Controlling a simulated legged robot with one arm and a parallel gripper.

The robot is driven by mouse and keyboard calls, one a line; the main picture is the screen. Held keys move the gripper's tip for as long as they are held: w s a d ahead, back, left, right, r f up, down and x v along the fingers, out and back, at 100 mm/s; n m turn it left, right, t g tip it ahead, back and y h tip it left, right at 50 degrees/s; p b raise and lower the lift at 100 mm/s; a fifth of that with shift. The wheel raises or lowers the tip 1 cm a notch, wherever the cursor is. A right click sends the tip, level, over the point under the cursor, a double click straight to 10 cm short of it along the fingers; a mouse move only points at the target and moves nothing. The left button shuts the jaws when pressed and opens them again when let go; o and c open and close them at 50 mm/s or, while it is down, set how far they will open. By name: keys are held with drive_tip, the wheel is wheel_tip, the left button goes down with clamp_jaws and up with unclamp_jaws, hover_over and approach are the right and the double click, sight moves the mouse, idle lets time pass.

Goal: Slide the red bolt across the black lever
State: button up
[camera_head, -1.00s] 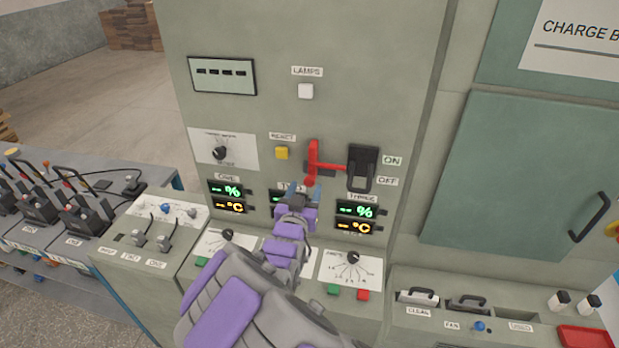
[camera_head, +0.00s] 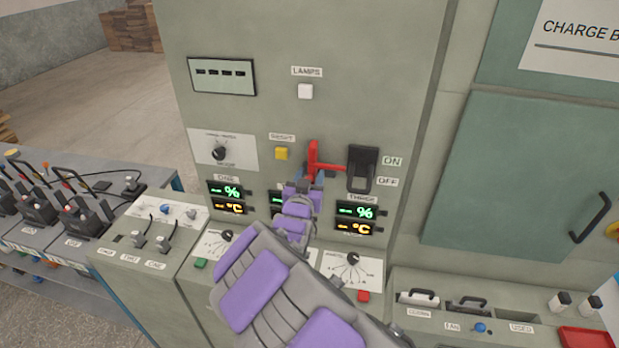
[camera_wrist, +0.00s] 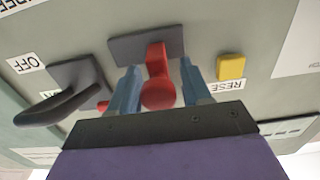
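The red bolt (camera_head: 313,155) sits on the grey panel, with a thin red bar running right toward the black lever (camera_head: 361,172). In the wrist view, which looks upside down, the bolt's red knob (camera_wrist: 158,92) stands between the two blue fingers of my gripper (camera_wrist: 160,85). Gaps show on both sides of the knob, so my gripper is open around it. The lever (camera_wrist: 68,97) is at the left there. In the head view my gripper (camera_head: 311,179) is just below the bolt and partly hides its lower end.
A yellow button (camera_head: 281,153) is left of the bolt, and a white button (camera_head: 305,91) is above. Digital displays (camera_head: 356,219) and a dial (camera_head: 352,258) lie below. A green cabinet door (camera_head: 530,180) is at the right. The panel above the bolt is mostly clear.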

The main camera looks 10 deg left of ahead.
clamp_jaws()
idle(0.3)
drive_tip(key=d+b, duration=0.2)
drive_tip(key=d, duration=0.3)
drive_tip(key=shift+s+d, duration=0.1)
drive_tip(key=shift+d, duration=0.1)
drive_tip(key=shift+c, duration=1.1)
unclamp_jaws()
drive_tip(key=o, duration=0.4)
drive_tip(key=shift+d, duration=0.15)
drive_tip(key=shift+o, duration=0.2)
drive_tip(key=shift+a, duration=0.2)
